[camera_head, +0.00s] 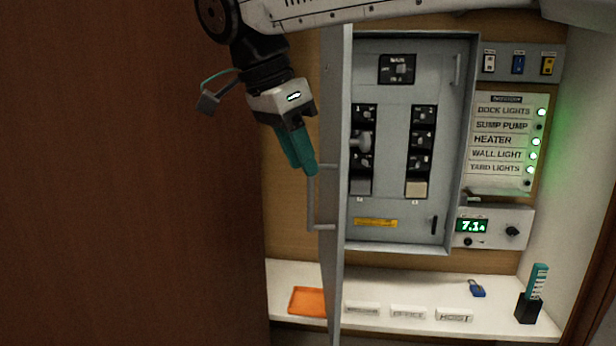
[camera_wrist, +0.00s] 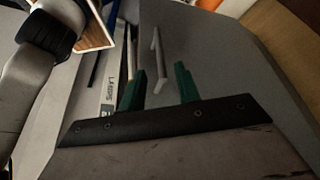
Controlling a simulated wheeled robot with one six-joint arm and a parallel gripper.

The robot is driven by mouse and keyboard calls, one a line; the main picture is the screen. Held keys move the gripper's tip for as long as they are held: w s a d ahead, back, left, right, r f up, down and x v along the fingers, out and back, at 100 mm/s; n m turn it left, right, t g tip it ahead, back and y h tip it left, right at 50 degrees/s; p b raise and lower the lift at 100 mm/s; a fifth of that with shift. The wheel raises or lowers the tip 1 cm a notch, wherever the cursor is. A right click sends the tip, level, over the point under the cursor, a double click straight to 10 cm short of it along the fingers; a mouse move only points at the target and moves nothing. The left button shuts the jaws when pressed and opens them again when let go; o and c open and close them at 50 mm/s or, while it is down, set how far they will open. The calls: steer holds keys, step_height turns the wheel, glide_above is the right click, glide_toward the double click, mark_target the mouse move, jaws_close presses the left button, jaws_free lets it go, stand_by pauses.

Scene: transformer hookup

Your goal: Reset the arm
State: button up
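My gripper (camera_head: 303,171) has teal fingers and hangs pointing down at the outer side of the grey panel door (camera_head: 335,130). The door stands swung open, nearly edge-on in the head view. Its bar handle (camera_head: 311,200) is just below and beside my fingertips. In the wrist view my gripper (camera_wrist: 161,82) has its two fingers apart, with the handle (camera_wrist: 156,50) showing between them. I see no contact between the fingers and the handle. Nothing is held.
The open breaker panel (camera_head: 398,205) is right of the door. Below, a white shelf (camera_head: 400,290) bears an orange tray (camera_head: 307,301), several labels, a blue padlock (camera_head: 477,288) and a black holder (camera_head: 527,308). A brown wooden surface (camera_head: 130,180) fills the left.

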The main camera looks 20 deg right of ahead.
steer(key=shift+a+r, duration=0.2)
steer(key=shift+r, duration=0.35)
steer(key=s+d+f+n+y, duration=0.1)
steer(key=s+d+f+n, duration=0.2)
steer(key=s+f+n, duration=0.2)
steer(key=s+d+f+n+y, duration=0.2)
steer(key=s+f+n, duration=0.4)
steer(key=f, duration=0.4)
steer(key=s+d+f+n+t+y, duration=0.1)
steer(key=s+d+f+n, duration=0.3)
steer(key=s+f+n, duration=0.1)
step_height(320, 180, down, 3)
steer(key=shift+s+r+n, duration=0.2)
steer(key=shift+s+n, duration=0.2)
steer(key=shift+s, duration=0.15)
